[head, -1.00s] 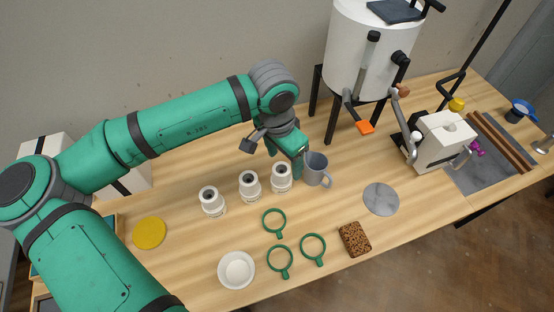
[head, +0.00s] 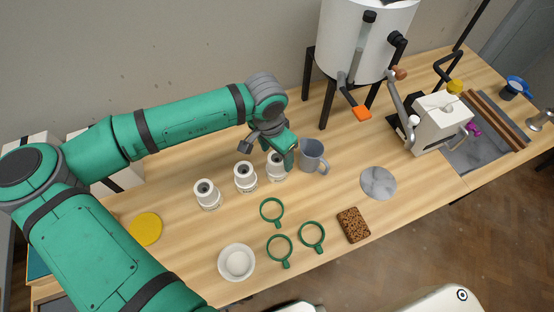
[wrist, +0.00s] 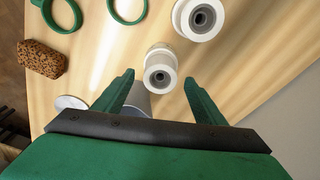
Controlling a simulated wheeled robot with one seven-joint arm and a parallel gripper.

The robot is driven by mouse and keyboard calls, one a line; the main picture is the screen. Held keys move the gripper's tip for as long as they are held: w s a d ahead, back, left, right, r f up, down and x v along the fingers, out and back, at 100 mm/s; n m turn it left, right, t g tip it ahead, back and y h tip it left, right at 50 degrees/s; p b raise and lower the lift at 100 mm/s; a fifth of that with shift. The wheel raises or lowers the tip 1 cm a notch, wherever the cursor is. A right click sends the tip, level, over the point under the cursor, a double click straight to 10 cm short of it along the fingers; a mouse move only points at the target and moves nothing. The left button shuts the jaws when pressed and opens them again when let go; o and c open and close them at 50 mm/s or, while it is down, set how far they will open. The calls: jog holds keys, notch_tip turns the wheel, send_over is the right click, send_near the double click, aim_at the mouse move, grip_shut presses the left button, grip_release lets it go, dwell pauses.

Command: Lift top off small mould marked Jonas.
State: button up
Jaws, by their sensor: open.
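Three small white two-part moulds stand in a row on the wooden bench: a left one (head: 207,195), a middle one (head: 245,178) and a right one (head: 276,168). Each has a round dark-centred opening on top. I cannot read any name on them. My gripper (head: 285,157) is open above the right mould and partly hides it in the head view. In the wrist view, that mould (wrist: 160,68) shows between the tips of my open gripper (wrist: 158,80), a little beyond them; I see no contact. Another mould (wrist: 199,17) stands beside it.
A grey mug (head: 312,157) stands close to the right of the right mould. Green rings with handles (head: 271,210), a white bowl (head: 236,263), a brown sponge (head: 353,225) and a grey disc (head: 378,183) lie in front. A white tank (head: 362,40) stands behind.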

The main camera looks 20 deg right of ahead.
jog(key=shift+d+f, duration=0.1)
jog(key=shift+f, duration=1.15)
jog(key=c, duration=1.2)
jog(key=shift+o, duration=0.2)
jog(key=shift+w+r, duration=0.1)
jog(key=shift+r, duration=0.45)
notch_tip(320, 180, up, 2)
jog(key=shift+r, duration=0.25)
jog(key=s+r, duration=0.9)
jog(key=s, duration=0.5)
jog(key=shift+a+r, duration=0.25)
jog(key=shift+a, duration=0.05)
